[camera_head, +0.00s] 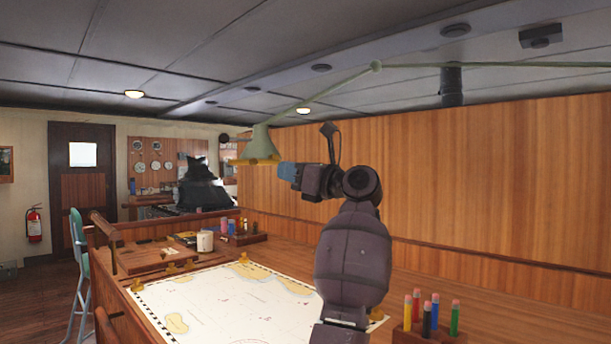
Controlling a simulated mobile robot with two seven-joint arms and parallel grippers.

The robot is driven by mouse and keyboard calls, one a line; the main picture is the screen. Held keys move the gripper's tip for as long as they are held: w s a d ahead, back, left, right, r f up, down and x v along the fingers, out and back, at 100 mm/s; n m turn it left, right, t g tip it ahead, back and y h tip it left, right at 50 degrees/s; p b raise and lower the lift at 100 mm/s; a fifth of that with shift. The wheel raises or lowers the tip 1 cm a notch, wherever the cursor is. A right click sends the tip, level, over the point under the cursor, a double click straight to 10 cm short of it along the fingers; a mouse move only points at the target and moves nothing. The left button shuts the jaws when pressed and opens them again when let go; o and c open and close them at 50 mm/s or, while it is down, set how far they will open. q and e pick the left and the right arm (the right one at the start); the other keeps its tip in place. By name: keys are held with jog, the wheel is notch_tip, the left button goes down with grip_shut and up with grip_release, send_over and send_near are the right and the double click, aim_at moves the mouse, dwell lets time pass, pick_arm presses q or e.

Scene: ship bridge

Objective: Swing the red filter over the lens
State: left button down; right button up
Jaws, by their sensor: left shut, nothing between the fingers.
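A pale green lamp shade (261,146) hangs from a long jointed green arm (480,64) above the chart table. Its lens faces down and is hidden from this side. A thin tan-orange edge (240,162) shows at the left under the shade's rim. I cannot tell whether this is part of the red filter; no clearly red disc is visible. My left gripper (284,171) is shut and empty, with its blue fingers pointing left. Its tips are just right of and slightly below the shade's rim. I cannot tell whether they touch it. My right gripper is not in view.
A paper chart (235,305) lies on the wooden table below the lamp. A pencil holder (408,335) stands at front right. A white mug (205,241) and small items stand at the table's far left end. A wood-panelled wall (480,180) runs behind.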

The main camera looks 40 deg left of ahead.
pick_arm(q)
jog(key=x, duration=0.6)
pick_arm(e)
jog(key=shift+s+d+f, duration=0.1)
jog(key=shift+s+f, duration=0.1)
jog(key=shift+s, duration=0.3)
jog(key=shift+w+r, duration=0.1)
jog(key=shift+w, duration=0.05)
